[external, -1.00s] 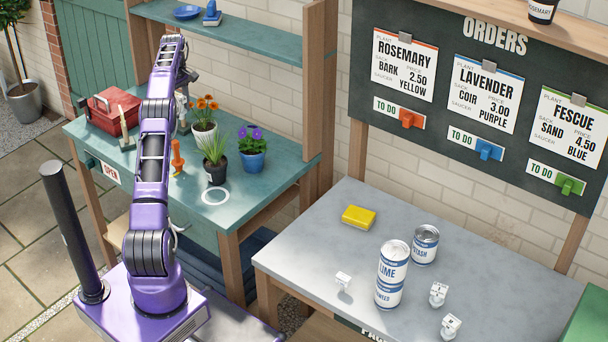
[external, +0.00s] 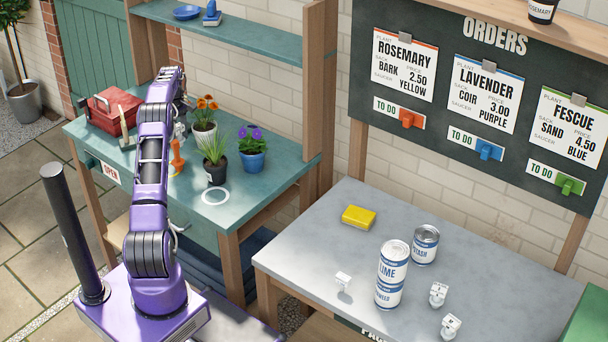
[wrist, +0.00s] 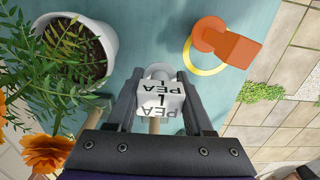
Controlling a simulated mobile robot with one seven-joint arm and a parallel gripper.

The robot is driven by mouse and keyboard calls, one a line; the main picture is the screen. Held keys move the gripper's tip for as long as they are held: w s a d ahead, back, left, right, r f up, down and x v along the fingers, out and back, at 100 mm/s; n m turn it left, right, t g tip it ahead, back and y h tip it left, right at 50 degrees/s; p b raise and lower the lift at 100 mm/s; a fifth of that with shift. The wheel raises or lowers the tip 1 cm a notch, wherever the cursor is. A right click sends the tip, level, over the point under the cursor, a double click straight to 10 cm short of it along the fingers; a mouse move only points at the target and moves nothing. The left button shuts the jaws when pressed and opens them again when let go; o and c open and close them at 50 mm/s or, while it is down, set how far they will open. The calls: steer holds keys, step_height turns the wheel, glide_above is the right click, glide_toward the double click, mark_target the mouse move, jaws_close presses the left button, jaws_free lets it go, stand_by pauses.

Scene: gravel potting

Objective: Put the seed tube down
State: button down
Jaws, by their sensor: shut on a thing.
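The seed tube (wrist: 160,101), white with black "PEA" lettering, is between the fingers of my gripper (wrist: 161,77) in the wrist view. The gripper is shut on it. In the external view the tube (external: 180,131) shows small and partly hidden by my arm, low over the green bench (external: 262,190). I cannot tell whether it touches the bench top. An orange tool (wrist: 226,41) stands beside the tube, with a yellow ring (wrist: 193,58) marked on the bench around its foot.
A white pot (wrist: 104,32) with a leafy, orange-flowered plant is close on the wrist view's left. A grass pot (external: 216,170), a purple-flowered blue pot (external: 251,160), a hammer (external: 128,132) and a red toolbox (external: 106,113) share the bench. A white ring (external: 215,197) is empty.

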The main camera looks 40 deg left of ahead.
mark_target(180, 139)
step_height(180, 139, down, 4)
steer(key=shift+f, duration=0.1)
steer(key=shift+c, duration=1.4)
jaws_free()
steer(key=shift+f, duration=0.1)
step_height(180, 139, up, 12)
steer(key=shift+r+p, duration=0.2)
steer(key=shift+p, duration=0.35)
